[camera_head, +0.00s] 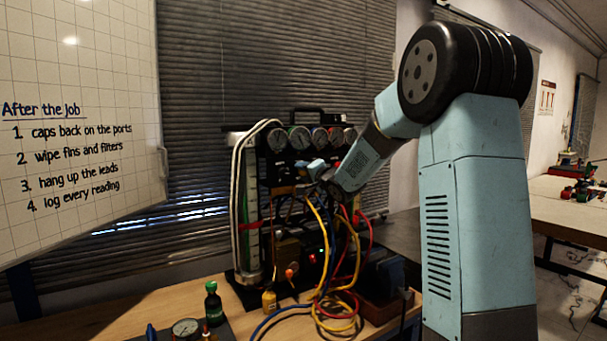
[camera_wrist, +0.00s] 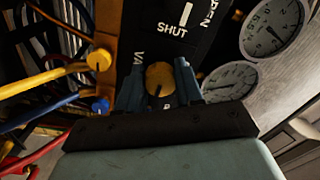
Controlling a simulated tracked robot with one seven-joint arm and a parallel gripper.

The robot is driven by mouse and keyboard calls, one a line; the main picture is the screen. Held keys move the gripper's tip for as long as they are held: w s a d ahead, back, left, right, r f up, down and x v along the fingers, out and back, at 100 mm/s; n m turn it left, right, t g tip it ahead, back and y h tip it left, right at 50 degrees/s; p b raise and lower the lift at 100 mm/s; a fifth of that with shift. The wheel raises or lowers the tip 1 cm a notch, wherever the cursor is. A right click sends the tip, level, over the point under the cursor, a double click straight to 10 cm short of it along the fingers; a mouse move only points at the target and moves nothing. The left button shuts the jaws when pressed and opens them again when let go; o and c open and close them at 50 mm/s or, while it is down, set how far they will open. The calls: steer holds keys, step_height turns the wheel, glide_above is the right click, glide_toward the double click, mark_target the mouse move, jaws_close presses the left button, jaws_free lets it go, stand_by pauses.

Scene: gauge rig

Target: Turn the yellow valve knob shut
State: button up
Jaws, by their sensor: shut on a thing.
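The yellow valve knob (camera_wrist: 160,76) sits on a black panel (camera_wrist: 172,50) in the wrist view. The panel carries the white word SHUT with a white bar above it, and part of OPEN to the right. A dark mark shows on the knob's lower part. The blue fingers of my gripper (camera_wrist: 159,68) stand on either side of the knob and are shut on it. In the head view my gripper (camera_head: 318,171) is at the front of the gauge rig (camera_head: 283,168); the knob is hidden there.
Yellow, blue and red hoses (camera_head: 340,285) hang from the rig close below my gripper. Round gauges (camera_head: 300,138) line the rig's top. A green bottle (camera_head: 213,303) and a loose gauge (camera_head: 186,328) are on the bench at front left.

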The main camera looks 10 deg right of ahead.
steer(key=o, duration=0.8)
steer(key=shift+d+f, duration=0.15)
steer(key=shift+o, duration=1.2)
steer(key=v, duration=1.3)
steer(key=shift+s, duration=0.35)
